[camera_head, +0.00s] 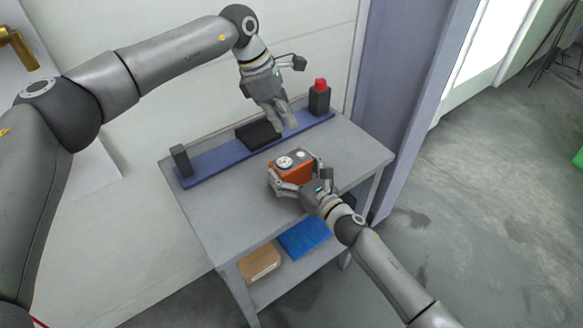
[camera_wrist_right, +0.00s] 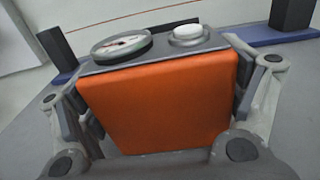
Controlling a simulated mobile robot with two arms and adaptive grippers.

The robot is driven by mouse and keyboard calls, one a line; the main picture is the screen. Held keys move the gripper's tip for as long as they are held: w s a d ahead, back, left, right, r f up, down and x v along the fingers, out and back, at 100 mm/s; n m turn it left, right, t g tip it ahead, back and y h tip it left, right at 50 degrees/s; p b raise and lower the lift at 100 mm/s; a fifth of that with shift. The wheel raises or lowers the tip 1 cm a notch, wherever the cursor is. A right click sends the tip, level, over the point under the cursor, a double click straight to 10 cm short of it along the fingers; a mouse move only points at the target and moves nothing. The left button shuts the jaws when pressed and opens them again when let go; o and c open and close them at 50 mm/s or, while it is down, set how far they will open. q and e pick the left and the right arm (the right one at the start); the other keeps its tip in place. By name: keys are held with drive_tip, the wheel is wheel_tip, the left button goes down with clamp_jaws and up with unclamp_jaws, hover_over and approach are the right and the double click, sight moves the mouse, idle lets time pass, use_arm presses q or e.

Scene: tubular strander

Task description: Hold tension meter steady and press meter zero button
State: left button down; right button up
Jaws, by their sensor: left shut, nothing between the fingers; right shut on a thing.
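The tension meter (camera_head: 291,172) is an orange box with a grey top on the grey cart. Its top bears a round dial (camera_head: 284,162) and a pale round zero button (camera_head: 301,154). In the right wrist view the meter (camera_wrist_right: 160,100) fills the middle, with the dial (camera_wrist_right: 121,46) left and the white button (camera_wrist_right: 188,33) right. My right gripper (camera_head: 293,182) is shut on the meter, one finger on each side. My left gripper (camera_head: 285,128) is shut and empty, pointing down above the blue strip, behind the meter and apart from the button. Its fingertips are small in view.
The blue strip (camera_head: 215,164) along the cart's back carries a black post (camera_head: 180,160), a black block (camera_head: 255,135) and a dark post with a red top (camera_head: 320,88). The cart top (camera_head: 225,205) is clear at left. A cardboard box (camera_head: 260,263) and blue bin (camera_head: 304,238) sit below.

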idle(0.8)
use_arm(q)
drive_tip(key=d, duration=0.1)
drive_tip(key=s+d+f+t, duration=0.1)
drive_tip(key=d+f+t+h, duration=0.1)
drive_tip(key=shift+s+d+f+m, duration=0.1)
drive_tip(key=shift+s+d+m, duration=0.25)
drive_tip(key=shift+d+m, duration=0.05)
drive_tip(key=r+t, duration=0.1)
drive_tip(key=r+t+h, duration=0.1)
drive_tip(key=r, duration=0.1)
drive_tip(key=w+d+r+t, duration=0.1)
drive_tip(key=t, duration=0.1)
drive_tip(key=shift+r+h, duration=0.4)
drive_tip(key=shift+f, duration=0.15)
hover_over(303, 158)
drive_tip(key=shift+f, duration=4.3)
drive_tip(key=shift+f, duration=0.1)
